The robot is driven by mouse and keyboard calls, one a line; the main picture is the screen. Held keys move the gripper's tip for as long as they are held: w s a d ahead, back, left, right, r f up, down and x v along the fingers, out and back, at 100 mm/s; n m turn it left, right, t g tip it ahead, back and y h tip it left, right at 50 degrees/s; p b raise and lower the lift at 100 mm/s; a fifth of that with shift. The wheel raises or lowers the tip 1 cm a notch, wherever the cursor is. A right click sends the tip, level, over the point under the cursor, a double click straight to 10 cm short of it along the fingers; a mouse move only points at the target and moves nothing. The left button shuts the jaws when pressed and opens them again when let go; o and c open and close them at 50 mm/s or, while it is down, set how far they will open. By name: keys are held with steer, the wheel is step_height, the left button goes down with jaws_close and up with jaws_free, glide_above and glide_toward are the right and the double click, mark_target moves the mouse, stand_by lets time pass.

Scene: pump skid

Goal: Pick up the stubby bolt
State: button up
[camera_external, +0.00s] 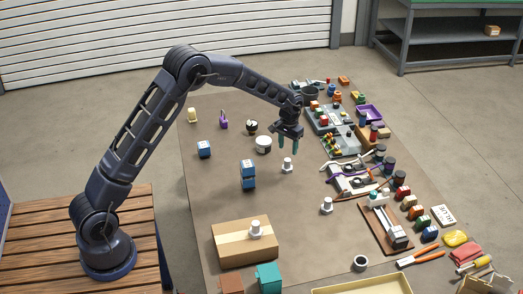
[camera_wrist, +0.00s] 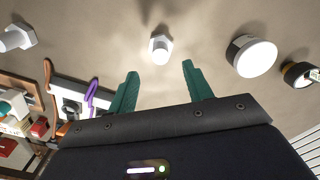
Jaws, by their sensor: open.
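Several pale grey hex-headed bolts stand in the scene, and I cannot tell for certain which is the stubby one. One bolt (camera_external: 287,164) stands on the mat just below and in front of my gripper (camera_external: 288,146). It also shows in the wrist view (camera_wrist: 160,46), beyond the gap between my teal fingertips (camera_wrist: 160,80). A second bolt (camera_external: 326,205) stands farther right and nearer the camera; it lies at the left edge of the wrist view (camera_wrist: 17,38). A third bolt (camera_external: 255,229) stands on a cardboard box. My gripper is open, empty and above the mat.
A white round puck (camera_external: 263,144) and a dark round part (camera_external: 252,127) sit left of my gripper. Stacked blue blocks (camera_external: 248,175) stand lower left. Crowded fixtures, including a grey panel (camera_external: 335,118), line the mat's right side. The mat's left middle is mostly clear.

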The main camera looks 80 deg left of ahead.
mark_target(288, 160)
step_height(288, 160, down, 9)
steer(key=shift+r, duration=0.2)
jaws_close()
stand_by(0.4)
